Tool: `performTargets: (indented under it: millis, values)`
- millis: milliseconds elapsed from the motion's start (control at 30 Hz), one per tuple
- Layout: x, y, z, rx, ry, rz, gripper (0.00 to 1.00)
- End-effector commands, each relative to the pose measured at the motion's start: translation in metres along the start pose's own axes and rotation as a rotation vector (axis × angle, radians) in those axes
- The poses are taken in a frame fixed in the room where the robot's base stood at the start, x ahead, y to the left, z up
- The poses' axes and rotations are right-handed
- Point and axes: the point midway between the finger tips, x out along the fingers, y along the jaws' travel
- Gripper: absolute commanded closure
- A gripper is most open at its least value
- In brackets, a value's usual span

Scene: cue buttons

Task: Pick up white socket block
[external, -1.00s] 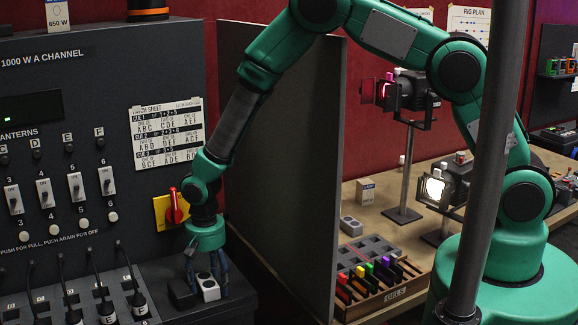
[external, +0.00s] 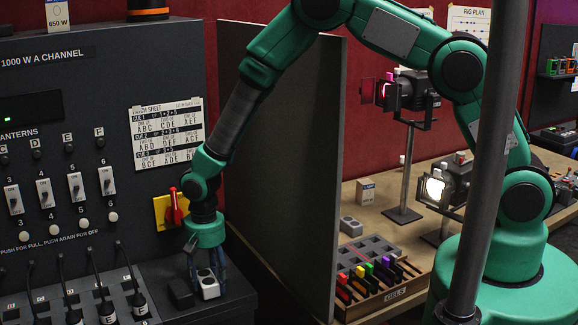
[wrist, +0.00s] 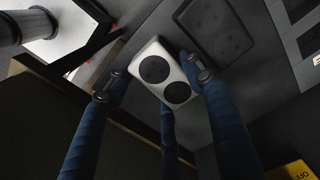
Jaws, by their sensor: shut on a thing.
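The white socket block (external: 209,287) with two dark round sockets is on the dark ledge at the right end of the panel. My gripper (external: 207,283) points down over it with its blue fingers around the block. In the wrist view the white socket block (wrist: 166,72) lies between the fingers of my gripper (wrist: 155,82), which are shut on its sides. Whether the block is clear of the ledge is hard to tell.
A dark block (external: 181,293) stands just left of the white one. The red switch on its yellow plate (external: 172,209) is above. A grey partition (external: 285,165) rises to the right. Black plugs with cables (external: 105,308) line the panel at left.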

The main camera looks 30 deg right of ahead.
Motion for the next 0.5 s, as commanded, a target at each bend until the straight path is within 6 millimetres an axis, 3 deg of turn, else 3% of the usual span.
performTargets:
  millis: [267, 500]
  values:
    - [-0.035, -0.001, -0.001, 0.0, 0.002, -0.002, 0.77]
    - [-0.084, -0.001, -0.001, 0.0, 0.003, -0.003, 0.77]
